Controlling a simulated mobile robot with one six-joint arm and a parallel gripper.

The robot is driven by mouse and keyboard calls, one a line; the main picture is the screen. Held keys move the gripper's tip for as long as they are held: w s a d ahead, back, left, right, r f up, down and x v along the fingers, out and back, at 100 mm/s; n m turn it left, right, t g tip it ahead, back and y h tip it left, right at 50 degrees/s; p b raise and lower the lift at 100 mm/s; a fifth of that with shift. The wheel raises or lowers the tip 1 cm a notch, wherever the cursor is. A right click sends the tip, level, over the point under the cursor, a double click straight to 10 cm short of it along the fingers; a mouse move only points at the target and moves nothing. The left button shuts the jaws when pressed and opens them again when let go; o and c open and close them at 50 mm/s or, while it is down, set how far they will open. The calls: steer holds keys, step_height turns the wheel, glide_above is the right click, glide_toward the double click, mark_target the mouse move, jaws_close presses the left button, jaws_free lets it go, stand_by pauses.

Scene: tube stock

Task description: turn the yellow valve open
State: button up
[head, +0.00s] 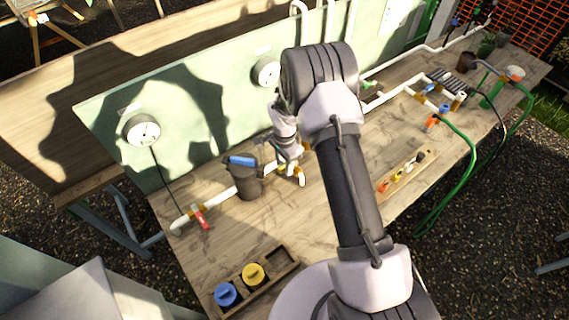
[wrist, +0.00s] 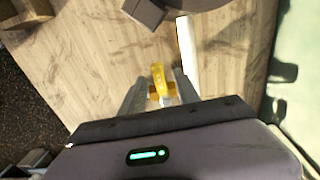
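The yellow valve handle (wrist: 159,78) shows in the wrist view with brass-yellow fittings at its base. It lies between the two grey fingertips of my gripper (wrist: 160,88), which are apart on either side of it. I cannot tell whether either finger touches it. A white pipe (wrist: 187,48) runs just to the right. In the head view my gripper (head: 289,160) points down at the pipework in the middle of the bench. The valve handle is not clear there, as my gripper and arm cover most of it.
A dark bucket (head: 247,182) holding something blue stands left of my gripper. A red-handled valve (head: 200,216) is on the pipe further left. A green back panel (head: 205,125) with gauges (head: 141,131) rises behind. A wooden tray (head: 281,263) holds blue and yellow round parts in front.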

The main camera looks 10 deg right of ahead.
jaws_close()
stand_by(1.4)
